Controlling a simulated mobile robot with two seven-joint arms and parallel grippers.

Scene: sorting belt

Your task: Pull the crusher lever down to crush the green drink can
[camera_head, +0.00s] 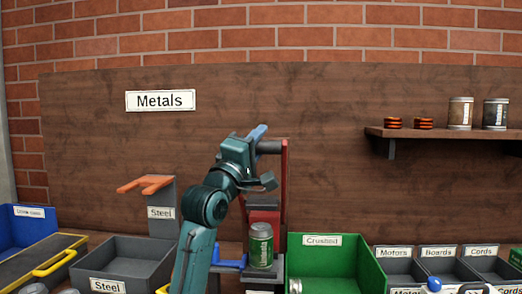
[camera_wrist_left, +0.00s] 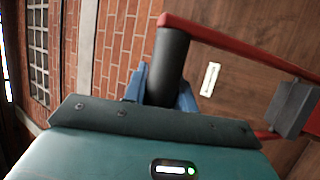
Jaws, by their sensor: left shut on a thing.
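The crusher has a red lever (camera_head: 285,185) with a dark grey cylindrical handle (camera_head: 271,147) at its top, and the lever stands raised. My left gripper (camera_head: 258,138) is shut on this handle. In the left wrist view the handle (camera_wrist_left: 171,65) sits between the blue fingers, and the red lever arm (camera_wrist_left: 240,47) runs off to the right. My right gripper is not in view.
A green bin labelled Crushed (camera_head: 340,262) stands right of the crusher, with a grey Steel bin (camera_head: 118,250) to the left. Small grey bins (camera_head: 398,252) line the lower right. A wall shelf (camera_head: 440,133) holds cans and copper-coloured coils. A wooden board backs everything.

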